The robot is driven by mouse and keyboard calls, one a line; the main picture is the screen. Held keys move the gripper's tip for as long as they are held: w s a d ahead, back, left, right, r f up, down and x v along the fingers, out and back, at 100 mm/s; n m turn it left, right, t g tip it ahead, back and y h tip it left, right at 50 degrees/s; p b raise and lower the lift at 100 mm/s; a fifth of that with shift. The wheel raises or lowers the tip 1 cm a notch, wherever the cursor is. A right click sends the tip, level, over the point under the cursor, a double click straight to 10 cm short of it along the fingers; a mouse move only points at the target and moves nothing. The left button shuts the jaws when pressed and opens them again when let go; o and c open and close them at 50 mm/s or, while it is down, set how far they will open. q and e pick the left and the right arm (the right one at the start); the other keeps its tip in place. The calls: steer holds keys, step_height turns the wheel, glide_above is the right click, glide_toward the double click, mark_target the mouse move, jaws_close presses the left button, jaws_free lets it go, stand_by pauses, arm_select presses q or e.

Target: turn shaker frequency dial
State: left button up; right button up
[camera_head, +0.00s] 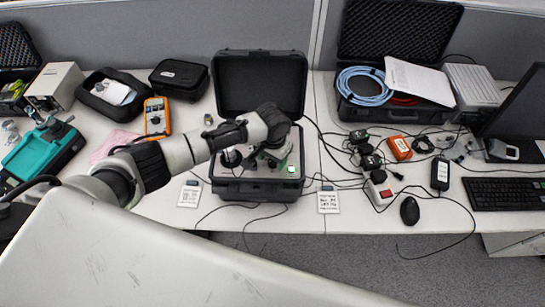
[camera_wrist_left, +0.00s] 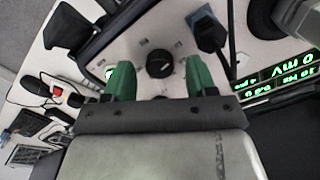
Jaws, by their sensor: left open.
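The shaker unit sits in an open black case (camera_head: 262,75) at the middle of the table. In the left wrist view its pale panel (camera_wrist_left: 150,30) carries a round black dial (camera_wrist_left: 160,64) with a pointer mark. My left gripper (camera_wrist_left: 161,78) is open, its two green fingers left and right of the dial and apart from it. In the head view my left gripper (camera_head: 268,160) is over the case, and the arm and gripper hide the dial. My right gripper is in neither view.
A green-lit display (camera_wrist_left: 285,72) is right of the dial, and a black plug with cable (camera_wrist_left: 208,35) stands close to the right finger. An orange multimeter (camera_head: 157,117) lies left of the case. A power strip (camera_head: 380,188) and cables lie to the right.

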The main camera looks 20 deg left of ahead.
arm_select(q)
steer(key=shift+f, duration=0.45)
steer(key=shift+c, duration=0.3)
steer(key=c, duration=0.9)
steer(key=shift+o, duration=0.2)
